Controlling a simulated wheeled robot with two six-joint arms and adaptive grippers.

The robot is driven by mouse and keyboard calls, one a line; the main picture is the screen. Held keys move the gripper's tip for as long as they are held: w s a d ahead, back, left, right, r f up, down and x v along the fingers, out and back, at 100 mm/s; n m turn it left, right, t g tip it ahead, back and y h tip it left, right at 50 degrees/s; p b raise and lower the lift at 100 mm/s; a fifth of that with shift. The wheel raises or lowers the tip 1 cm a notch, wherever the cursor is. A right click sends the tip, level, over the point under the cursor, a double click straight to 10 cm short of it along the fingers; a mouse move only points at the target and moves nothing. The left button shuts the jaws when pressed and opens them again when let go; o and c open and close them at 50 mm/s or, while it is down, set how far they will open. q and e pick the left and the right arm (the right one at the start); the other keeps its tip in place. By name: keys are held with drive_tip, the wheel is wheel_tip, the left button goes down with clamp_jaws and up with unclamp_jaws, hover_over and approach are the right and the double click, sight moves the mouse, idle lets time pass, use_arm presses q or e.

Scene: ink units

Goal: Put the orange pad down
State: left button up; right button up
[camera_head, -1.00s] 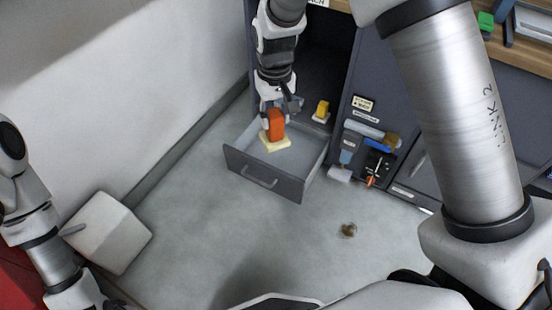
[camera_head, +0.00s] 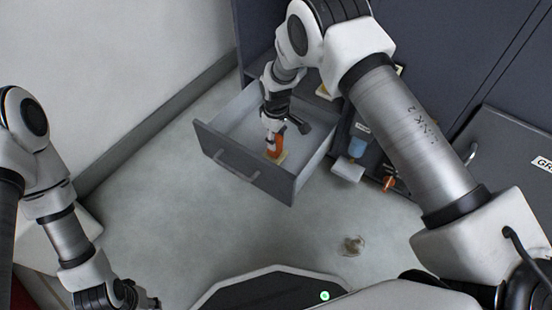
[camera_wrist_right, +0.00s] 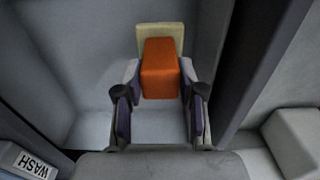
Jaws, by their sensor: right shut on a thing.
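The orange pad is an orange block (camera_head: 276,143) with a pale yellow plate at one end. It is inside the open grey drawer (camera_head: 242,166). My right gripper (camera_head: 273,134) reaches down into the drawer and is shut on the orange pad. In the right wrist view the orange pad (camera_wrist_right: 161,68) sits between the two fingers (camera_wrist_right: 160,100), with its pale yellow plate beyond it. I cannot tell whether the plate touches the drawer floor. My left gripper (camera_head: 135,297) is low at the left, partly cut off and far from the drawer; its fingers are unclear.
The drawer's walls stand close around my right gripper. To the drawer's right are a blue-and-white item (camera_head: 356,152) and an orange knob (camera_head: 388,183) by the cabinet. A small brownish object (camera_head: 353,245) lies on the floor. The floor in front of the drawer is otherwise clear.

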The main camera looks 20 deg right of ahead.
wheel_tip(320, 180, down, 6)
drive_tip(key=b, duration=0.2)
drive_tip(key=shift+r+b, duration=0.2)
drive_tip(key=shift+b, duration=0.15)
drive_tip(key=shift+r, duration=0.2)
drive_tip(key=shift+f, duration=0.1)
drive_tip(key=o, duration=1)
wheel_tip(320, 180, up, 12)
drive_tip(key=p, duration=0.7)
